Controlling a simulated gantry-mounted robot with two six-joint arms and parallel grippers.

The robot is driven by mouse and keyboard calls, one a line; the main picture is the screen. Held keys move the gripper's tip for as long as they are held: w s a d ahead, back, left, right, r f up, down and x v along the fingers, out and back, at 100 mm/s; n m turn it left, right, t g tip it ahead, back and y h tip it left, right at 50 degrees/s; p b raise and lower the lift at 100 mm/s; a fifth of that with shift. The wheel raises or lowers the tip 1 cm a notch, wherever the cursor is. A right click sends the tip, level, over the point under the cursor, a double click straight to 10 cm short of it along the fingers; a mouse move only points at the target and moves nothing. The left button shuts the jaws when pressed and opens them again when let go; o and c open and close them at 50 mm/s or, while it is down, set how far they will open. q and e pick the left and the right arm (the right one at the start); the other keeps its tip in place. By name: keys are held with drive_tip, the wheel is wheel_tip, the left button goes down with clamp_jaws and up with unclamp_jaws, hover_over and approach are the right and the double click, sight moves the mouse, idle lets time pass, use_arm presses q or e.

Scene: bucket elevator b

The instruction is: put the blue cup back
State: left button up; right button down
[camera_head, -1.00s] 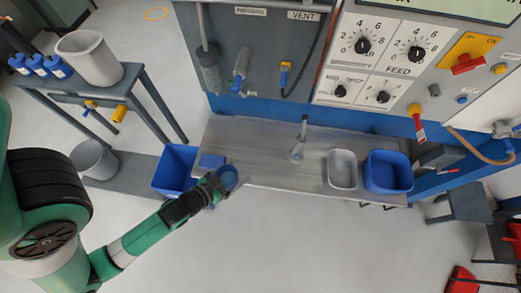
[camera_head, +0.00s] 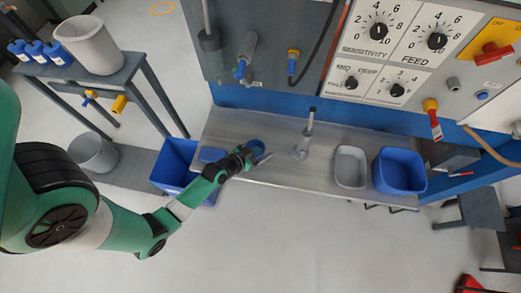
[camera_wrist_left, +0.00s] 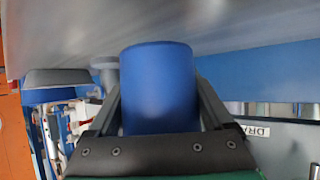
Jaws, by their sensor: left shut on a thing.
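The blue cup (camera_wrist_left: 158,85) is between the two fingers of my left gripper (camera_wrist_left: 160,110) in the left wrist view, which is shut on it. In the head view, the left gripper (camera_head: 256,159) holds the cup (camera_head: 255,147) over the left part of the grey metal shelf (camera_head: 220,130). The gripper partly covers the cup there. A small flat blue pad (camera_head: 212,154) lies on the shelf just left of the gripper. My right gripper is not in view.
A metal fixture (camera_head: 303,146) stands right of the cup. A grey tub (camera_head: 350,168) and a blue tub (camera_head: 399,171) sit further right. A blue bin (camera_head: 176,166) stands left of the shelf. The machine's panel rises behind.

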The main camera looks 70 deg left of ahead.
use_arm(q)
wheel_tip(320, 180, down, 3)
drive_tip(key=shift+s+r+b, duration=0.1)
drive_tip(key=shift+r+b, duration=0.1)
drive_tip(key=shift+b, duration=0.1)
drive_tip(key=shift+r, duration=0.15)
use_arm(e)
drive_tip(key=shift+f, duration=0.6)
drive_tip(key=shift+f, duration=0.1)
use_arm(q)
drive_tip(key=o, duration=1)
drive_tip(key=shift+f, duration=0.25)
drive_tip(key=shift+o, duration=1.2)
drive_tip(key=shift+r, duration=0.1)
drive_tip(key=shift+r, duration=0.1)
